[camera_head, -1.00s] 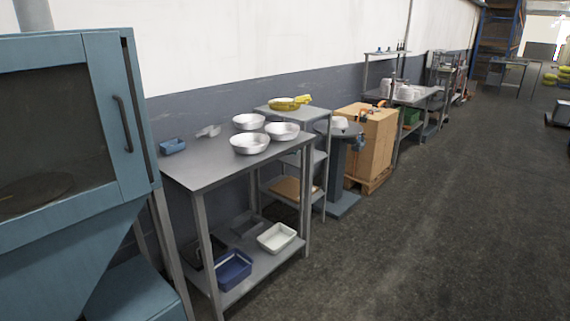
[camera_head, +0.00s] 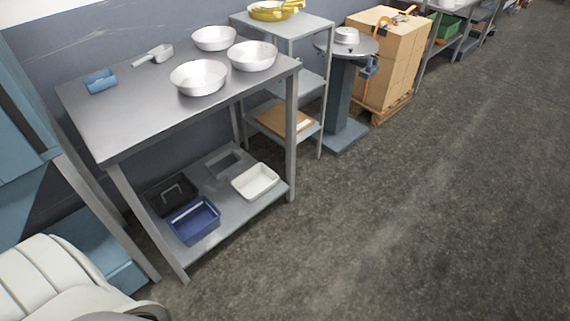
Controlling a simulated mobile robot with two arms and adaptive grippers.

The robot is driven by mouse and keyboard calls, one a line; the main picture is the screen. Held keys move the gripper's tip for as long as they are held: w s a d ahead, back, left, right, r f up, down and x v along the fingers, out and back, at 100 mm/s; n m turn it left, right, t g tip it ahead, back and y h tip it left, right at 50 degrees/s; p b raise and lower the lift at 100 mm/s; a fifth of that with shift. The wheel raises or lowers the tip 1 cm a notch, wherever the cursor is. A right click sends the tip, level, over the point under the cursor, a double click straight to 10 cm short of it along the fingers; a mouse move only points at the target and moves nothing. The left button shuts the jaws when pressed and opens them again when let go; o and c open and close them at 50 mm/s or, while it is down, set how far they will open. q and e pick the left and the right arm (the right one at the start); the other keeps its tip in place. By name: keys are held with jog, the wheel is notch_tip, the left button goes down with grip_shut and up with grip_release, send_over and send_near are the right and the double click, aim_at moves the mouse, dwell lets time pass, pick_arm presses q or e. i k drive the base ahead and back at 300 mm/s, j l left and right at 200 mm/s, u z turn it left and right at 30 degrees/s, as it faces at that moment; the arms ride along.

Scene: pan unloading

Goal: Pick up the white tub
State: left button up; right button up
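The white tub (camera_head: 255,181) is a shallow, rectangular, open container. It sits upright on the lower shelf (camera_head: 222,221) of the steel table, near the shelf's right end. It looks empty. Its near side is unobstructed, and the tabletop is well above it. Neither of my grippers is in view; a white ribbed part of my own body shows at the lower left without fingers.
A blue bin (camera_head: 194,220) and a black tray (camera_head: 171,194) stand left of the tub. The steel tabletop (camera_head: 140,112) holds three round pans, a scoop (camera_head: 154,55) and a small blue item (camera_head: 101,81). A table leg (camera_head: 291,135) stands right of the tub. The floor in front is clear.

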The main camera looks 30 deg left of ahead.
aim_at(252, 183)
jog(key=i+l+u, duration=0.1)
jog(key=i+u, duration=0.15)
jog(key=i, duration=0.3)
jog(key=i+l+u, duration=0.2)
jog(key=i, duration=0.35)
jog(key=i+l+u, duration=0.25)
jog(key=i, duration=0.25)
jog(key=i+l+u, duration=0.15)
jog(key=u, duration=0.3)
jog(key=i+l+u, duration=0.3)
jog(key=u, duration=0.2)
jog(key=i+l+u, duration=0.2)
jog(key=l+u, duration=0.25)
jog(key=i+l+u, duration=0.1)
jog(key=l+u, duration=0.2)
jog(key=u, duration=0.15)
jog(key=l+u, duration=0.25)
jog(key=l, duration=0.2)
jog(key=l+u, duration=0.25)
jog(key=l, duration=0.2)
jog(key=i, duration=0.05)
